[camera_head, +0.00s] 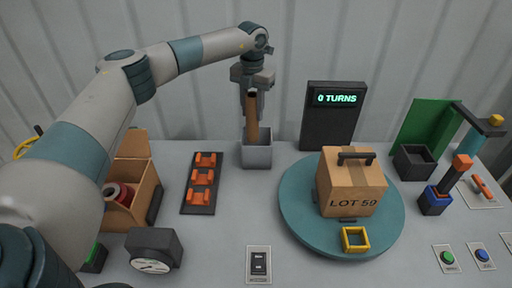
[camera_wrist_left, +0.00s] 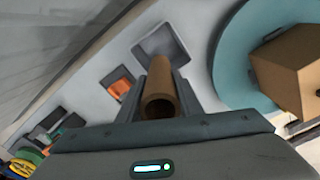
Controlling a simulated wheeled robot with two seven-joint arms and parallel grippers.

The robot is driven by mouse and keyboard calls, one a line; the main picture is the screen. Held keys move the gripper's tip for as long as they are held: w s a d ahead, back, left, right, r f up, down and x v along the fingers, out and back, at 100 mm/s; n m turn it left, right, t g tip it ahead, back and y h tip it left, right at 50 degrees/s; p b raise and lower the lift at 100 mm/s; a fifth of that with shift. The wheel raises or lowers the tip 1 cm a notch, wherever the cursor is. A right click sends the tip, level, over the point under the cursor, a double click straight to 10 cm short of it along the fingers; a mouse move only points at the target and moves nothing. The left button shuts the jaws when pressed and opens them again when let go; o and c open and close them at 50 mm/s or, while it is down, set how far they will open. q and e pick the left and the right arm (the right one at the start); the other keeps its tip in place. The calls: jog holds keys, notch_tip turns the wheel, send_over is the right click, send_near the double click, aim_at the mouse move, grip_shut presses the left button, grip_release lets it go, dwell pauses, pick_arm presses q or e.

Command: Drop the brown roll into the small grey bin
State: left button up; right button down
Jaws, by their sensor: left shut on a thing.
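The brown roll (camera_head: 252,122) is a tube held upright in the fingers of my left gripper (camera_head: 252,98). In the head view its lower end is over the small grey bin (camera_head: 257,156), at or near the rim; I cannot tell whether it is inside. In the left wrist view the roll (camera_wrist_left: 160,97) is seen end-on between the two fingers of the gripper (camera_wrist_left: 160,92), and the grey bin (camera_wrist_left: 165,48) lies beyond. My right gripper is not in view.
A teal turntable (camera_head: 300,212) holds a cardboard box (camera_head: 350,190) and a yellow frame (camera_head: 355,239). A black sign (camera_head: 332,120) reads "0 TURNS". A dark tray (camera_head: 198,208) with orange pieces lies left of the bin. A dark open box (camera_head: 414,163) stands right.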

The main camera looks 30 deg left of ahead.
aim_at(253, 128)
pick_arm(q)
jog(key=shift+w+a+f, duration=0.1)
jog(key=shift+w+f, duration=0.05)
jog(key=shift+f, duration=0.4)
jog(key=shift+w+a+f, duration=0.1)
jog(key=shift+f, duration=0.45)
jog(key=shift+s+d, duration=0.1)
jog(key=shift+f+b, duration=1.45)
jog(key=shift+f, duration=1.5)
jog(key=o, duration=1.1)
